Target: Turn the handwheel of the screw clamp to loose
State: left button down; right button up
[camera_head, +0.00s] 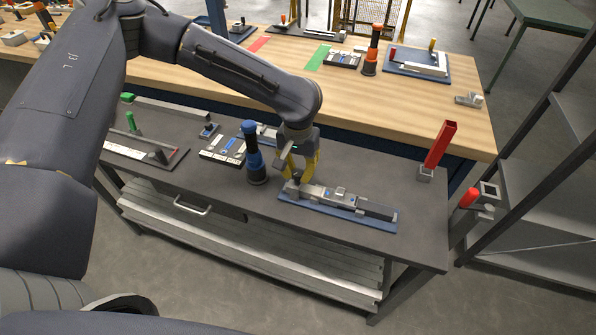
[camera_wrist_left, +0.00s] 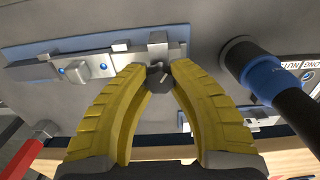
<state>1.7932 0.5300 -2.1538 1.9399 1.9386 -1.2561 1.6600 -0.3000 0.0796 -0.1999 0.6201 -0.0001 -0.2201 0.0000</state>
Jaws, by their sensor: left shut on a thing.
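The screw clamp (camera_head: 340,197) is a grey metal fixture on a blue base plate on the dark bench. It also shows at the upper left of the left wrist view (camera_wrist_left: 100,66). Its handwheel (camera_wrist_left: 159,78) is a small dark knob at the clamp's end, and it shows in the head view (camera_head: 296,178) too. My left gripper (camera_wrist_left: 158,74) points down with yellow fingers, and its fingertips are closed around the handwheel. In the head view my left gripper (camera_head: 297,176) partly hides the knob. My right gripper does not show.
A blue and black cylindrical tool (camera_head: 254,153) stands close to the left of my gripper. A red lever (camera_head: 440,145) rises at the bench's right end. A labelled parts tray (camera_head: 222,149) lies further left. A wooden table (camera_head: 420,105) stands behind.

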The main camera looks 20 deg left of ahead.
aim_at(299, 172)
pick_arm(q)
jog(key=shift+n, duration=0.5)
dwell(0.3)
jog(key=c, duration=1)
grip_release()
notch_tip(299, 172, up, 12)
jog(key=shift+d, duration=0.1)
